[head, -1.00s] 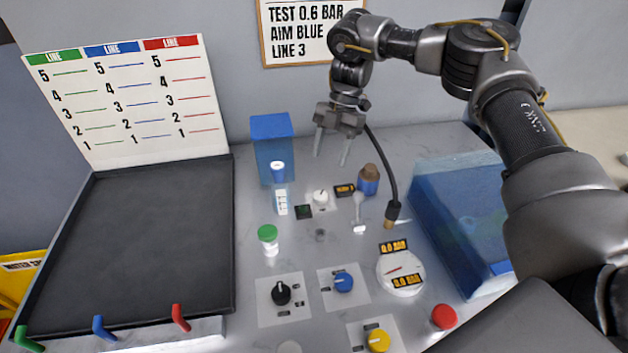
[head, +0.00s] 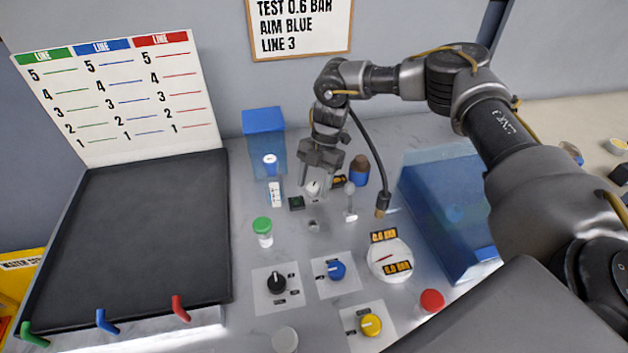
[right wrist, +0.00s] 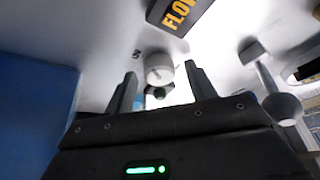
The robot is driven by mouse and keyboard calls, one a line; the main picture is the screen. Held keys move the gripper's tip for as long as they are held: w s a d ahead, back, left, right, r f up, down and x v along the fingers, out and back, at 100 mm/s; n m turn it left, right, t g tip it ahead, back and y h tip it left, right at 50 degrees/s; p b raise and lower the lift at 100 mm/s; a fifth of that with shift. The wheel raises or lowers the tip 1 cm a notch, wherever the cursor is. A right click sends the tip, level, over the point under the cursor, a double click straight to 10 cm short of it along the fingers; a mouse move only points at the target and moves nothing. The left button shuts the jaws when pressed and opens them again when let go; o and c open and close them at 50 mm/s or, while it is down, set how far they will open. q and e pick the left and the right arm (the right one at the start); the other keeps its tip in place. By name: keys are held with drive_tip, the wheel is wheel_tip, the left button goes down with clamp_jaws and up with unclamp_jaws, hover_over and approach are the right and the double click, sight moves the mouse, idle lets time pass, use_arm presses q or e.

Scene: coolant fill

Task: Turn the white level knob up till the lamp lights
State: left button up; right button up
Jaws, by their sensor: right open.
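The white level knob (head: 313,188) stands on a white plate on the grey bench, beside a small dark green square (head: 297,203). My right gripper (head: 316,180) points down over the knob, open, with its fingers close around it and partly hiding it. In the right wrist view the knob (right wrist: 158,68) shows between the two open fingertips (right wrist: 160,76), with a gap on each side. I cannot tell how far the fingers reach down its sides. No lit lamp is clear to me. My left gripper is not in view.
A clear blue box (head: 264,122) stands behind left. A gauge (head: 390,260), a black knob (head: 277,284) and a blue knob (head: 337,270) are nearer.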

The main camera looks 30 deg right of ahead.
drive_tip(key=c, duration=1)
drive_tip(key=shift+s+r+m+t+p, duration=0.1)
drive_tip(key=shift+r+m+t+p, duration=0.15)
drive_tip(key=shift+m+p, duration=0.5)
drive_tip(key=shift+f+m+t+p, duration=0.2)
drive_tip(key=shift+m+t+p, duration=0.15)
drive_tip(key=shift+m+p, duration=0.4)
drive_tip(key=o, duration=1)
drive_tip(key=shift+d, duration=0.1)
